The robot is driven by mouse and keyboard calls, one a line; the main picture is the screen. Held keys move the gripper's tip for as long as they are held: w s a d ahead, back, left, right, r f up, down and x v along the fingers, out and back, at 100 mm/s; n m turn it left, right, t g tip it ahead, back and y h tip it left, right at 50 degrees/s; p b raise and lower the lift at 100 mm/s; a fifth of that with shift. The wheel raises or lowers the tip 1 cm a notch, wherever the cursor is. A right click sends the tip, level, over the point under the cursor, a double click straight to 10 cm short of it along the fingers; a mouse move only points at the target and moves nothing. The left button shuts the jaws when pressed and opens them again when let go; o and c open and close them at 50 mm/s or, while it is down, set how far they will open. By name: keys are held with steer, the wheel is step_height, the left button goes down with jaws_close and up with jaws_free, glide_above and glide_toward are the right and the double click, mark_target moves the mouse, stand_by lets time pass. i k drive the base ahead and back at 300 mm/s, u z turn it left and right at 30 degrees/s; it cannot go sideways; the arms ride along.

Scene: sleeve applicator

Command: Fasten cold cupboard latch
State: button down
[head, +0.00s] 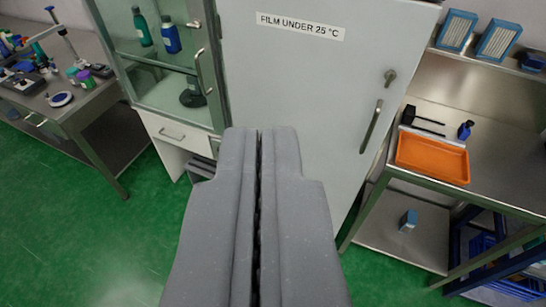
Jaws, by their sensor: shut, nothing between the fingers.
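A tall pale grey cupboard (300,95) stands ahead, with a label reading "FILM UNDER 25 °C" (300,26) near its top. Its door looks closed. A small metal latch (390,77) sits at the right side of the door, above a long bar handle (371,127). I cannot tell whether the latch is fastened. My gripper (261,130) is shut and empty. It points at the lower part of the cupboard in the picture, left of and below the latch, and hides part of the door's lower left. I cannot tell whether it touches the door.
A glass-fronted cabinet (165,60) with bottles stands left of the cupboard. A metal bench (500,165) with an orange tray (432,157) is close on the right. A cluttered table (85,105) is at the far left. Green floor (80,225) is clear at lower left.

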mark_target(390, 76)
steer(key=u, duration=1.15)
steer(key=i, duration=0.45)
steer(key=z, duration=1.5)
